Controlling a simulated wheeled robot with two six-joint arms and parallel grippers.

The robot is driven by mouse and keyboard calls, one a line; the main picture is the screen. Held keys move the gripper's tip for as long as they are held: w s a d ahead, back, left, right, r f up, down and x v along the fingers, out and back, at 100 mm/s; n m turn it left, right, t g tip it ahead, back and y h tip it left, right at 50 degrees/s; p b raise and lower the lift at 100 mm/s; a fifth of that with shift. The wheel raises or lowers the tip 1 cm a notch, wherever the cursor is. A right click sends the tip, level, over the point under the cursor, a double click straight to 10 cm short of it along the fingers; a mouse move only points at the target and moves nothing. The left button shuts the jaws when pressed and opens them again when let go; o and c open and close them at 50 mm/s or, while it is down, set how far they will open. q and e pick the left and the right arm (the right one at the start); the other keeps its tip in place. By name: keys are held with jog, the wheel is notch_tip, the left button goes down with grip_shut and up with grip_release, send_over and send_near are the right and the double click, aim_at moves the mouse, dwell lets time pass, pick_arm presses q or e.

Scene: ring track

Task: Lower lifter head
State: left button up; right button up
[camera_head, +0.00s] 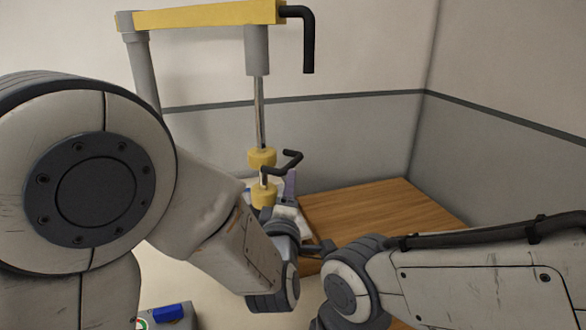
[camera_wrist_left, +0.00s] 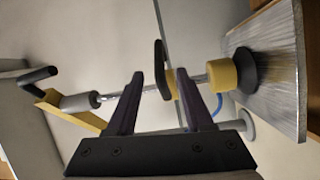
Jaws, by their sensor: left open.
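The lifter has a yellow beam (camera_head: 205,17), a grey cylinder (camera_head: 257,50), a thin silver rod (camera_head: 260,115) and yellow collars (camera_head: 262,158) below. A black bent handle (camera_head: 290,160) sits at the lower collars. In the left wrist view the lifter head is a yellow block (camera_wrist_left: 222,75) with a black round pad (camera_wrist_left: 243,68) facing a grey metal plate (camera_wrist_left: 275,65). My left gripper (camera_wrist_left: 159,73) is open, with its two dark fingers on either side of the black handle. In the head view my left arm partly hides the lifter head and pad. My right gripper is out of view.
A wooden surface (camera_head: 375,210) lies to the right of the lifter, mostly bare. A black crank handle (camera_head: 308,40) hangs from the beam's right end. A blue item (camera_head: 168,313) shows at the bottom left. Grey walls meet in a corner behind.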

aim_at(293, 160)
pick_arm(q)
jog(key=w+p, duration=0.1)
jog(key=w, duration=0.5)
jog(key=w+d+p, duration=0.1)
jog(key=w, duration=0.3)
jog(key=shift+w+r+p, duration=0.1)
jog(key=shift+r+p, duration=0.2)
jog(key=shift+r, duration=0.1)
grip_shut()
dwell(0.9)
